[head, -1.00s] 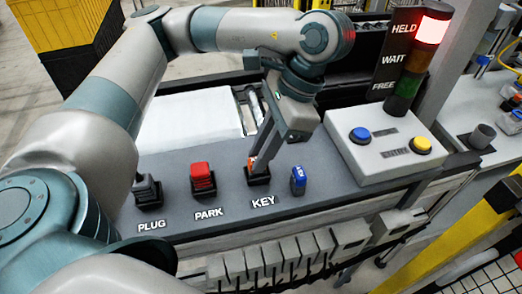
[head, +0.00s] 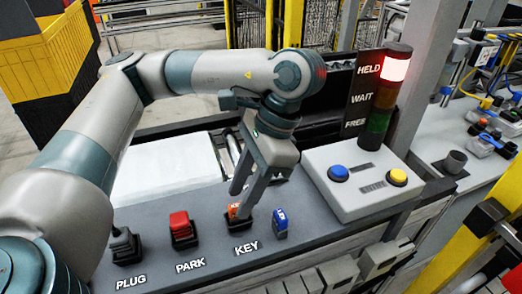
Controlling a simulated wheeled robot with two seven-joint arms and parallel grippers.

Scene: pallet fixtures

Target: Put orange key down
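The orange key (head: 235,210) stands in the black socket behind the KEY label, with its lettered face showing. My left gripper (head: 241,204) is low over that socket, pointing down. Its fingers are apart, with a gap between them, one behind the key and one to its right. Whether a finger still touches the key is hard to tell. My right gripper is not in view.
A blue key (head: 280,223) stands close to the right of the socket. A red block (head: 181,228) sits at PARK and a dark plug (head: 124,245) at PLUG. A button box (head: 352,205) and a lamp tower (head: 396,70), lit red at HELD, stand to the right.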

